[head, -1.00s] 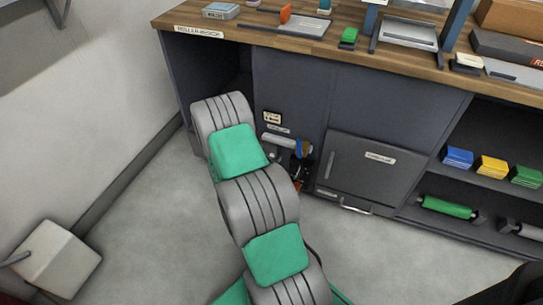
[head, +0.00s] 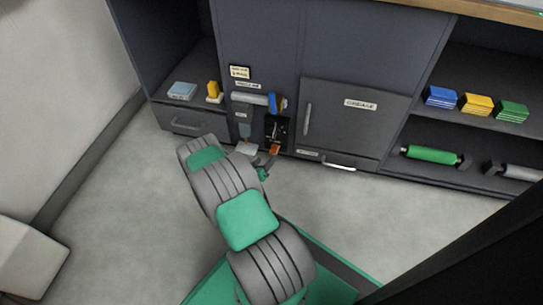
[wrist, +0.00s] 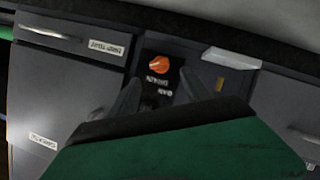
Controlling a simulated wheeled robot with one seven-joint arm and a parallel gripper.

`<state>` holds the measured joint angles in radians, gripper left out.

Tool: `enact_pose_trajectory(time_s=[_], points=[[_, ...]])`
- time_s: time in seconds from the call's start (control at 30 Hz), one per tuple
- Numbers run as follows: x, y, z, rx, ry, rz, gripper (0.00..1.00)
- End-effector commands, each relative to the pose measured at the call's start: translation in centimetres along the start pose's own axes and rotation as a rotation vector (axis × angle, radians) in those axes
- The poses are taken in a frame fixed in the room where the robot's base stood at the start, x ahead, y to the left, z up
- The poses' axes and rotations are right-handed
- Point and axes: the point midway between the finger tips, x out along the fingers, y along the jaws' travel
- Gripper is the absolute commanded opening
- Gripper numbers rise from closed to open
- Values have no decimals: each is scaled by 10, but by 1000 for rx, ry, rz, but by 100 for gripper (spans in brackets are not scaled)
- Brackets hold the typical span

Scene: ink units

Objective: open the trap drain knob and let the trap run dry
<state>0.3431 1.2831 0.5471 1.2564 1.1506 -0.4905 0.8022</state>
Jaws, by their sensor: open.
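The orange drain knob (wrist: 159,65) sits on a dark panel in the wrist view, with a white label reading roughly "DRAIN" beside it. In the head view it is a small orange spot (head: 274,149) low on the cabinet front, just beyond my gripper (head: 263,166). In the wrist view my gripper (wrist: 158,93) is open, its two dark fingers apart and nothing between them. The knob shows past the fingertips, and I see no contact. I cannot tell which way the knob is turned. The trap and any liquid in it cannot be made out.
Above the knob are a grey cylinder (head: 249,98) and a blue part (head: 277,103). A closed door (head: 352,125) is to the right, and a low drawer (head: 192,122) to the left. A pale plate (wrist: 231,57) is near the knob. Right shelves hold coloured blocks and rollers.

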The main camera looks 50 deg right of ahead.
Motion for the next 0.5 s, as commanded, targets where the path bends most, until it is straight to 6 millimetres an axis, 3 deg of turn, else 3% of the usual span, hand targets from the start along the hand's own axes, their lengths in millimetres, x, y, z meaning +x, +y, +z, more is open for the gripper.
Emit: enact_pose_trajectory(time_s=[0.5], points=[[75, -1, 3, -26, 1, -5, 56]])
